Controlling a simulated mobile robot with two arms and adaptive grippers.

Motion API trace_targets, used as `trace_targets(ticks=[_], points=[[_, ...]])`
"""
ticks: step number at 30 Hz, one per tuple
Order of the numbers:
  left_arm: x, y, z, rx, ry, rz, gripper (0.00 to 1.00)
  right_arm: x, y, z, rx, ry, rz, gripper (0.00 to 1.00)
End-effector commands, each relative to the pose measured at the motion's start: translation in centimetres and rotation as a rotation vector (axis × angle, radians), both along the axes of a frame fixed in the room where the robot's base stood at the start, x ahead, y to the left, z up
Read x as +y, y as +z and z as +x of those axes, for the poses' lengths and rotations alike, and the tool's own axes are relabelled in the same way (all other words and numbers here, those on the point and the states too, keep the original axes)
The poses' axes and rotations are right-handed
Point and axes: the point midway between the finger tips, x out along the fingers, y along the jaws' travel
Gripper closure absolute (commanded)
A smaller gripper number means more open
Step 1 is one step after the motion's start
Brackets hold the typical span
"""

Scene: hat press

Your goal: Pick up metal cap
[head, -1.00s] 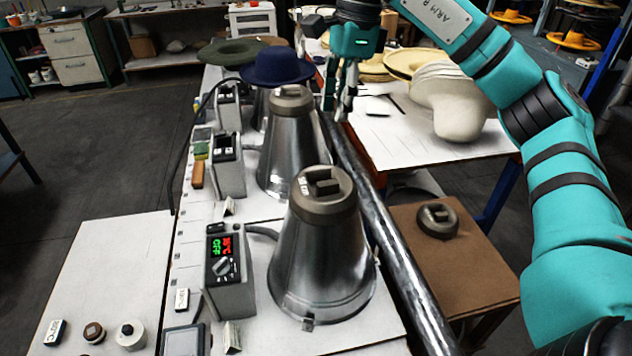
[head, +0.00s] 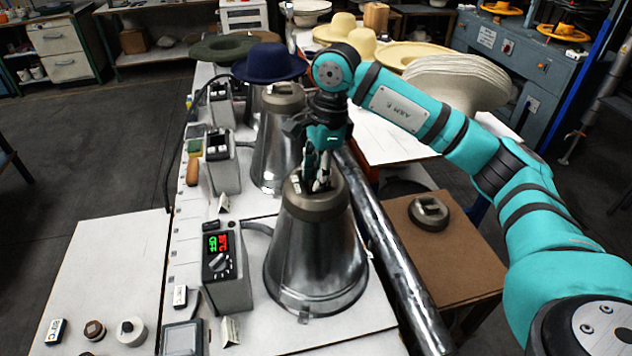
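A dark grey-brown metal cap (head: 313,204) with a raised grip sits on top of the front steel cone (head: 318,260). My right gripper (head: 317,184) points down onto this cap, its fingertips at the raised grip and covering most of it. I cannot tell whether the fingers touch or squeeze the grip. A similar cap (head: 429,212) lies on the brown box at the right, and another cap (head: 284,96) sits on the cone behind. My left gripper is not in view.
A control box (head: 228,268) with a lit display stands left of the front cone. A long metal pipe (head: 395,255) runs along its right side. A navy hat (head: 270,62) is behind, and pale hats (head: 455,82) are at the back right. The brown box (head: 465,262) has free room.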

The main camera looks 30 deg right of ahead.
Motion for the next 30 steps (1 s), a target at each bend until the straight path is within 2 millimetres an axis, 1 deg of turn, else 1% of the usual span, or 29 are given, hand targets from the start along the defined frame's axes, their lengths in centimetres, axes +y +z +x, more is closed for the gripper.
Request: trace_targets(ticks=[1, 4, 11, 16, 17, 30], points=[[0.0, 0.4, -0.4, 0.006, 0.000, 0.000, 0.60, 0.1, -0.5, 0.0, 0.003, 0.000, 0.001, 0.77], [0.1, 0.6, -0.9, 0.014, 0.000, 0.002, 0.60, 0.2, -1.3, 0.0, 0.000, 0.000, 0.001, 0.77], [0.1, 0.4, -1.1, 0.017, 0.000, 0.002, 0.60, 0.2, -1.6, 0.1, -0.002, 0.000, 0.001, 0.77], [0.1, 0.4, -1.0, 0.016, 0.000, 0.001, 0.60, 0.2, -1.6, 0.1, -0.001, 0.000, 0.001, 0.98], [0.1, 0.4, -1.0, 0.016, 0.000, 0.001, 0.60, 0.2, -1.6, 0.1, -0.001, 0.000, 0.001, 1.00], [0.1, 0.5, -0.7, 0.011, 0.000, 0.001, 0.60, 0.3, -1.3, 0.1, -0.007, 0.000, 0.003, 1.00]])
